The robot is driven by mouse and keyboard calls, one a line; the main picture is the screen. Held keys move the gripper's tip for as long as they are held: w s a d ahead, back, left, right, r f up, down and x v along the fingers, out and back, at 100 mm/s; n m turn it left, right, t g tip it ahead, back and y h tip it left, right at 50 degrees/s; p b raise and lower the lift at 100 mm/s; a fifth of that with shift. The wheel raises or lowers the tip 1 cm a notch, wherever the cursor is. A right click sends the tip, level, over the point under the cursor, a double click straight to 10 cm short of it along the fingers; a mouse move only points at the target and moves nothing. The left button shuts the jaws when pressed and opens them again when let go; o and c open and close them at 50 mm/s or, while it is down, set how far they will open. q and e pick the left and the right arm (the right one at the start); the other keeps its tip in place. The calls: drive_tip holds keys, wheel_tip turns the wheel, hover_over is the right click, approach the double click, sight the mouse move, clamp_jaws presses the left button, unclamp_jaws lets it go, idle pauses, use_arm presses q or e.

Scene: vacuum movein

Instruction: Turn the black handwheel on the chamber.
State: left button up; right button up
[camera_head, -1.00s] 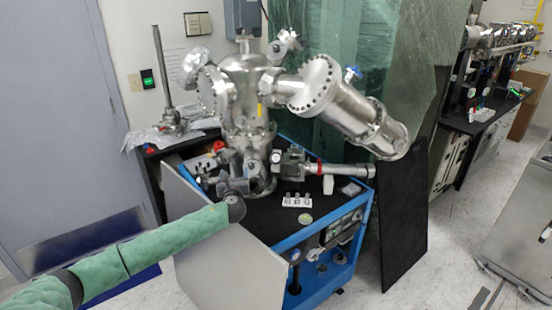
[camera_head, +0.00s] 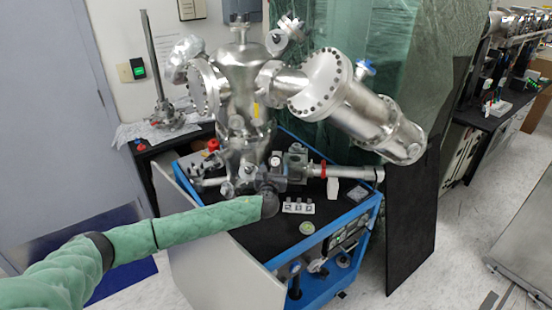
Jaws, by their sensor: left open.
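The steel vacuum chamber (camera_head: 247,85) stands on a blue-framed cart, with round bolted flanges and pipes. A small dark round fitting with a light centre (camera_head: 275,161) sits low on its front, by a grey valve block; I cannot tell for certain whether it is the black handwheel. My left arm, in a green sleeve, reaches in from the left. Its dark gripper (camera_head: 270,193) is open, just below and in front of the lower fittings. The fingers are small and blend into the dark metal, so contact is unclear. My right gripper is not in view.
The blue cart (camera_head: 333,222) has a black top with a labelled white block (camera_head: 298,207) and a horizontal pipe (camera_head: 345,173). A grey panel (camera_head: 220,275) covers its front left. A black board (camera_head: 411,220) stands at the right. Open floor lies beyond.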

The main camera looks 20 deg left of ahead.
sight(275, 163)
use_arm(q)
drive_tip(key=w, duration=0.2)
drive_tip(key=w+a+p, duration=0.1)
drive_tip(key=w, duration=0.1)
drive_tip(key=shift+w+p, duration=0.3)
drive_tip(key=shift+w, duration=0.1)
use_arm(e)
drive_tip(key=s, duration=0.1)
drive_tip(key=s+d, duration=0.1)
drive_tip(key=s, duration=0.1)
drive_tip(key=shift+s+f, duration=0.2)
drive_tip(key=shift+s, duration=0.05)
use_arm(q)
drive_tip(key=shift+c, duration=0.4)
drive_tip(key=shift+d, duration=0.1)
drive_tip(key=c, duration=0.9)
